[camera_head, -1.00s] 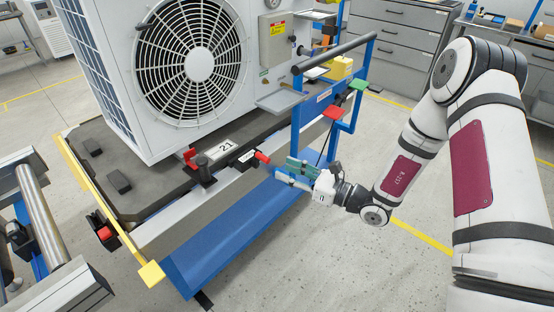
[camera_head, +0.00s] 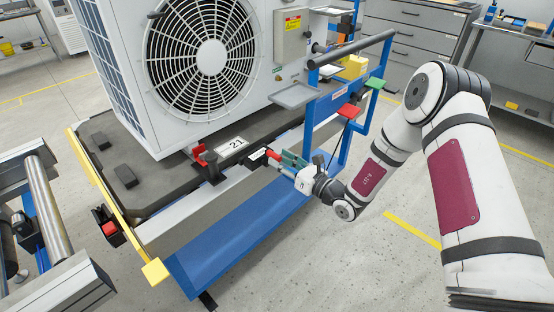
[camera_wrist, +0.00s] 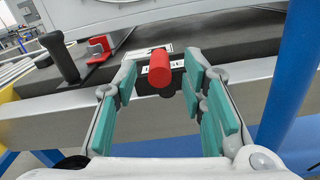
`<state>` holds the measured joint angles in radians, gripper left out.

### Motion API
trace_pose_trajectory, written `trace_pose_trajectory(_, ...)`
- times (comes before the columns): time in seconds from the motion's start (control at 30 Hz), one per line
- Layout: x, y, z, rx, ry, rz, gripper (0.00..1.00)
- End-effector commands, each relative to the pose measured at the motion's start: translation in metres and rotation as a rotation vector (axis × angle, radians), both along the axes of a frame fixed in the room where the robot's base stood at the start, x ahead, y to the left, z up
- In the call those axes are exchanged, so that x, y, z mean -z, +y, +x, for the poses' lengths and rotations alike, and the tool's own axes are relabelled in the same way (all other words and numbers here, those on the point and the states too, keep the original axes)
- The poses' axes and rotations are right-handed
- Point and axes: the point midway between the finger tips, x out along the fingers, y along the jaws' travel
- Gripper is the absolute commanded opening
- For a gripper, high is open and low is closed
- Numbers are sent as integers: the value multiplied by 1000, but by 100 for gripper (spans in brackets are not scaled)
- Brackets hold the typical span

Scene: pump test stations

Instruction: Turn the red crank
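The red crank handle (camera_head: 273,155) sticks out from the front side of the cart, right below the plate marked 21. In the wrist view the red handle (camera_wrist: 160,66) is a short red cylinder, end toward me, on a black mount. My gripper (camera_head: 287,164) is at the handle from the front right. In the wrist view my gripper (camera_wrist: 163,82) is open, with teal-padded fingers on the left and right of the handle. Gaps show between the handle and both fingers. The head view partly hides the crank's mount behind the fingers.
A black lever with a red block (camera_head: 199,154) stands left of the crank. The large fan unit (camera_head: 205,60) sits on the cart deck. A blue upright frame (camera_head: 350,110) with red and green pads rises close right of my gripper. A blue ledge (camera_head: 235,245) runs below.

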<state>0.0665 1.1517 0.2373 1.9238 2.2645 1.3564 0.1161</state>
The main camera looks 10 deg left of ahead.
Motion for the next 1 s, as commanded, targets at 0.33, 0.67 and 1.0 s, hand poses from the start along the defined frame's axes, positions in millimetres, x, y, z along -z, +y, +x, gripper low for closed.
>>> trace_pose_trajectory(0.33, 0, 19, 15, 0, 1, -1, 38)
trace_pose_trajectory(0.67, 0, 19, 15, 0, 1, -1, 13)
trace_pose_trajectory(1.0, 0, 18, 16, 1, 8, 6, 0)
